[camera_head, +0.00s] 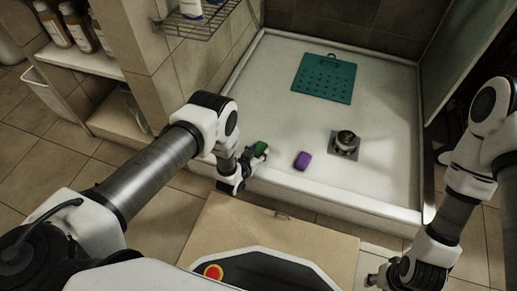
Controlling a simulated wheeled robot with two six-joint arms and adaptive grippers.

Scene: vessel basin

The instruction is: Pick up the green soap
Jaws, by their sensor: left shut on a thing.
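The green soap (260,149) is at the tip of my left gripper (249,160), over the near left edge of the white shower basin (250,100). My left gripper is shut on the soap; its fingers partly hide it. I cannot tell how far above the basin it is held. My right gripper (376,277) is at the lower right, outside the basin and away from the soap. Its fingers are small and partly cut by the view, and I cannot tell if they are open.
A purple soap (302,160) lies in the basin right of the green soap. A drain with a metal cap (345,142) is further right, and a teal mat (324,78) lies at the back. A tan board (245,225) is in front. A wire shelf (200,20) hangs above left.

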